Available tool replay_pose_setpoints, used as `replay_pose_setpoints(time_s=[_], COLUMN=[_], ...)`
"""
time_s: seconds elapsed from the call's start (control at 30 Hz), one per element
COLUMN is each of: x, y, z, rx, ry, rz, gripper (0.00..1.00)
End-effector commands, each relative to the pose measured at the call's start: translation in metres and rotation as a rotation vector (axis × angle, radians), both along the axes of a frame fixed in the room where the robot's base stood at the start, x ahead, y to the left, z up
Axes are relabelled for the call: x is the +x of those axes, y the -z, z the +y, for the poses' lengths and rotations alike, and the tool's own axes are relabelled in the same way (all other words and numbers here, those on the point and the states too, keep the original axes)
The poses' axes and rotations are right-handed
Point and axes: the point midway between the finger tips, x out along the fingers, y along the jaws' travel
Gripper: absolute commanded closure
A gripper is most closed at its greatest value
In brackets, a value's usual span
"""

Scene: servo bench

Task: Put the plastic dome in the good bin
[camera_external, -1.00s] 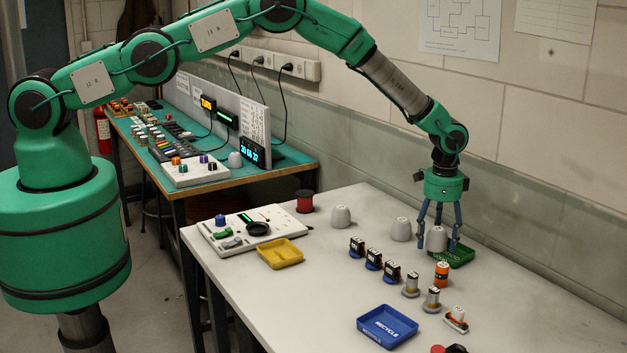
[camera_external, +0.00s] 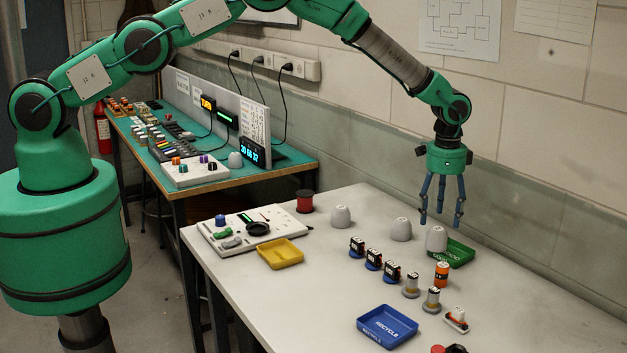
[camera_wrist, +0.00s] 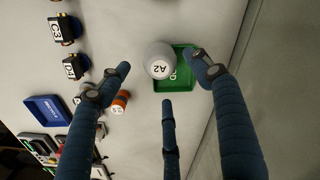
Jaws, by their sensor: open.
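The green bin (camera_external: 462,255) is at the right of the white table, near the wall; it also shows in the wrist view (camera_wrist: 180,81). A pale grey plastic dome (camera_external: 436,240) stands upright at its left side. In the wrist view this dome (camera_wrist: 158,52), marked A2, overlaps one corner of the green bin; I cannot tell whether it rests inside or on the rim. My gripper (camera_external: 440,215) is above them, open and empty, its fingers apart and clear of the dome. Two similar domes (camera_external: 340,217) (camera_external: 401,230) stand farther left.
A row of black-and-blue servos (camera_external: 374,260), an orange cylinder (camera_external: 441,274) and small metal parts (camera_external: 432,300) stand in front. A blue RECYCLE tray (camera_external: 388,326), a yellow tray (camera_external: 281,253), a red spool (camera_external: 305,201) and a control panel (camera_external: 250,228) are on the table.

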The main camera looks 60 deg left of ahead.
Motion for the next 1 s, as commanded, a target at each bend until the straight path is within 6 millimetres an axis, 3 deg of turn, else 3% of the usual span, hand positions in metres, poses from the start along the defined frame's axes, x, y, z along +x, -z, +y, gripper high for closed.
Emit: replay_pose_setpoints(time_s=[0.1,0.4,1.0], x=[0.000,0.000,0.000], y=[-0.019,-0.047,-0.052], z=[-0.001,0.000,0.000], rx=[-0.001,0.000,0.000], ry=[0.000,0.000,0.000], rz=[-0.002,0.000,0.000], gripper=[0.36,0.36,0.36])
